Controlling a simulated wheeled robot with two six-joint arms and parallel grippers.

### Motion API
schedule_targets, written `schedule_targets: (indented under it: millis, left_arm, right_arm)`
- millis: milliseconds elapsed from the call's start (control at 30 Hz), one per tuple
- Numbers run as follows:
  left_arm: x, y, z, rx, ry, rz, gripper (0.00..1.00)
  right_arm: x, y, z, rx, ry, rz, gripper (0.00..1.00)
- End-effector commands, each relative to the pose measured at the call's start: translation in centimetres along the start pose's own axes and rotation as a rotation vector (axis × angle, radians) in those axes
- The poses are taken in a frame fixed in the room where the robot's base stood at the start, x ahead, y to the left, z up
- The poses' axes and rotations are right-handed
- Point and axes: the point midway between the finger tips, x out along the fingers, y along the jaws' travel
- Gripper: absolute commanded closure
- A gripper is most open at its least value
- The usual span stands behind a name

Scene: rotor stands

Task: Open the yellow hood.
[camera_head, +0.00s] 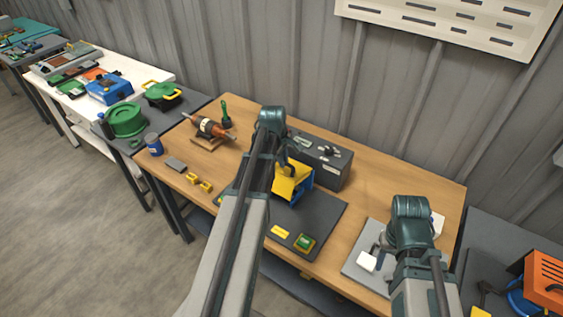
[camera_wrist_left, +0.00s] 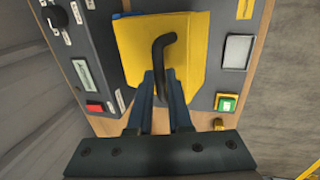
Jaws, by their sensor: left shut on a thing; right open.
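The yellow hood (camera_head: 291,184) sits on a blue body on the wooden table, partly hidden behind my left arm. In the left wrist view the yellow hood (camera_wrist_left: 135,48) faces the camera, with a black bent handle (camera_wrist_left: 164,46) standing out from it. My left gripper (camera_wrist_left: 165,80) is shut on the lower part of this handle; in the head view it is mostly hidden by its arm. I cannot tell how far the hood is tilted. My right gripper (camera_head: 380,246) is open, away from the hood, over the table's right side.
A dark control box (camera_head: 326,160) stands right behind the hood. A dark mat (camera_head: 325,217) with a green button (camera_head: 305,242) lies in front. A motor on a wooden stand (camera_head: 211,130) is to the left. A grey plate (camera_head: 357,266) lies under my right arm.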

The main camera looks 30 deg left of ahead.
Motion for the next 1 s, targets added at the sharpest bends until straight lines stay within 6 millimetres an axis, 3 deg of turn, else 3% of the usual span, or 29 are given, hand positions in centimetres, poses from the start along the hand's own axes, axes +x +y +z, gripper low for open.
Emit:
schedule_targets:
  millis: [33, 433, 733, 1000]
  left_arm:
    - [-0.4, 0.7, 0.0, 0.0, 0.0, 0.005, 1.0]
    - [-0.5, 0.9, 0.0, 0.0, 0.0, 0.004, 1.0]
    - [-1.5, 2.9, 0.0, 0.0, 0.0, 0.004, 1.0]
    - [-1.4, 2.9, 0.0, -0.001, 0.0, 0.003, 1.0]
  right_arm:
    - [-0.5, 0.1, 0.0, 0.0, 0.0, 0.0, 0.5]
    - [-0.6, 0.1, 0.0, 0.0, 0.0, 0.0, 0.5]
    - [-2.2, 0.2, 0.1, 0.0, 0.0, 0.0, 0.5]
    - [-2.1, 0.2, 0.1, 0.0, 0.0, 0.0, 0.5]
